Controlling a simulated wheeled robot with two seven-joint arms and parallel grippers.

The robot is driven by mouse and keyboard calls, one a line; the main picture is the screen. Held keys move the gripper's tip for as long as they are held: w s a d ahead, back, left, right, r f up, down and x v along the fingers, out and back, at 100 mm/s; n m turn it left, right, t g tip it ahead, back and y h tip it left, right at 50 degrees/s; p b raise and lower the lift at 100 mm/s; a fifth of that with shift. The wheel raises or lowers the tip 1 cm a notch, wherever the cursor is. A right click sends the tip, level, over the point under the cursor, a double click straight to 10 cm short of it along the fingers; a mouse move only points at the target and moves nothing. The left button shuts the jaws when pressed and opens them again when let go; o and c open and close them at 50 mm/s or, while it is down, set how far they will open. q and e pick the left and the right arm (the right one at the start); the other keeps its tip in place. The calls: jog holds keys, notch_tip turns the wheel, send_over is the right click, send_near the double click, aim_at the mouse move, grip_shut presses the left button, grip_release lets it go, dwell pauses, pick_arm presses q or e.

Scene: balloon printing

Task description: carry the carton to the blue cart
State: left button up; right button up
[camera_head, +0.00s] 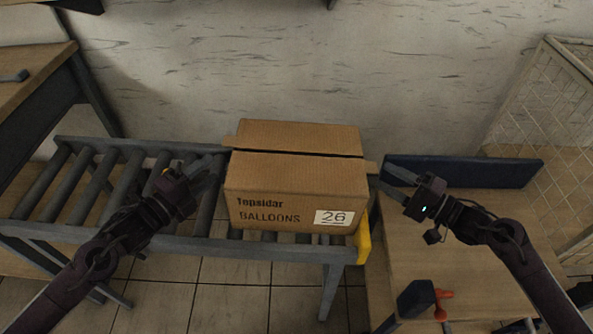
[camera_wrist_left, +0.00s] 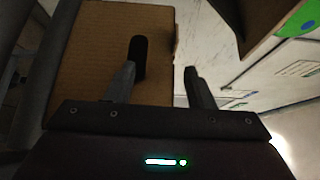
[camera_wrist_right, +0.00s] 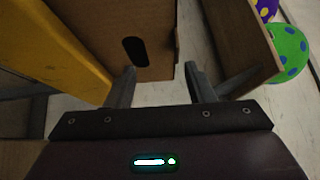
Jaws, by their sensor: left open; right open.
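The brown carton (camera_head: 290,190), printed "Topsidar BALLOONS" with a "26" label, sits upright on the right end of the roller conveyor. Its top flaps look partly raised. My left gripper (camera_head: 212,172) is open at the carton's left side. In the left wrist view one finger overlaps the dark handle slot (camera_wrist_left: 140,50) and the other is past the carton's edge. My right gripper (camera_head: 388,182) is open at the right side. In the right wrist view its fingertips are just below the handle slot (camera_wrist_right: 135,51) and beside the edge. Contact is unclear.
The conveyor (camera_head: 200,245) has a yellow end piece (camera_head: 364,236) right of the carton. A mesh-sided frame (camera_head: 550,100) is far right. Another table (camera_head: 30,75) is at left.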

aim_at(362, 164)
jog(key=shift+x, duration=3.85)
pick_arm(q)
jog(key=x, duration=0.7)
jog(key=shift+w+d, duration=0.2)
jog(key=shift+d, duration=0.05)
pick_arm(e)
jog(key=shift+s+r, duration=0.1)
pick_arm(q)
jog(key=shift+r, duration=0.1)
jog(key=c, duration=0.9)
pick_arm(e)
jog(key=c, duration=0.9)
pick_arm(q)
jog(key=shift+o, duration=0.2)
pick_arm(e)
jog(key=shift+o, duration=0.2)
pick_arm(q)
jog(key=shift+r, duration=0.1)
